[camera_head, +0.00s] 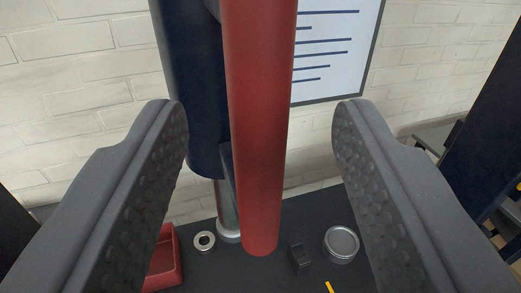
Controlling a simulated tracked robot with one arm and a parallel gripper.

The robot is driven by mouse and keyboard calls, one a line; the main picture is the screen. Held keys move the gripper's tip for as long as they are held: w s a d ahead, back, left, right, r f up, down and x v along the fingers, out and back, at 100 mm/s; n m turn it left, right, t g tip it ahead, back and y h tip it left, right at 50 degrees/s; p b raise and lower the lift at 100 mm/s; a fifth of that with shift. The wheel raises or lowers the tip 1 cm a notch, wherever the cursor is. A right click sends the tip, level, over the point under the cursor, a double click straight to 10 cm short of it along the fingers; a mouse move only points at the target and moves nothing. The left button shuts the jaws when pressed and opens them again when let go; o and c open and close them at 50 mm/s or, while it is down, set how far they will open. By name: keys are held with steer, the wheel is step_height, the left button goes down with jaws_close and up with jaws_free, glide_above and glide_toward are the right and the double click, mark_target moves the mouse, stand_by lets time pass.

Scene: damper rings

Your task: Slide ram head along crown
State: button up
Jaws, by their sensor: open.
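A dark blue upright cylinder (195,95), which looks like the ram head, hangs in the upper middle of the view. A metal rod (226,200) comes out below it, with a pale round end near the bench. A long red bar (262,120) stands in front of it, nearer to me, and hides part of it. My gripper (260,112) is open. Its two grey padded fingers lie left and right of the red bar, with a gap on each side. The crown cannot be made out; the tops of the cylinder and bar are cut off.
On the dark bench below are a red bin (166,262), a metal ring (204,241), a small black block (299,258) and a round metal-topped piece (341,243). A dark blue post (487,135) stands at right. A wall chart (335,50) hangs behind on white brick.

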steer(key=s+b, duration=0.1)
steer(key=s, duration=0.2)
steer(key=shift+s+b, duration=0.1)
steer(key=shift+b, duration=0.2)
stand_by(0.3)
steer(key=s+d+r+g+b, duration=0.2)
steer(key=s+d+r+b, duration=0.6)
steer(key=s+d+r, duration=0.4)
steer(key=d, duration=0.2)
steer(key=shift+d+g, duration=0.3)
steer(key=shift+d, duration=0.1)
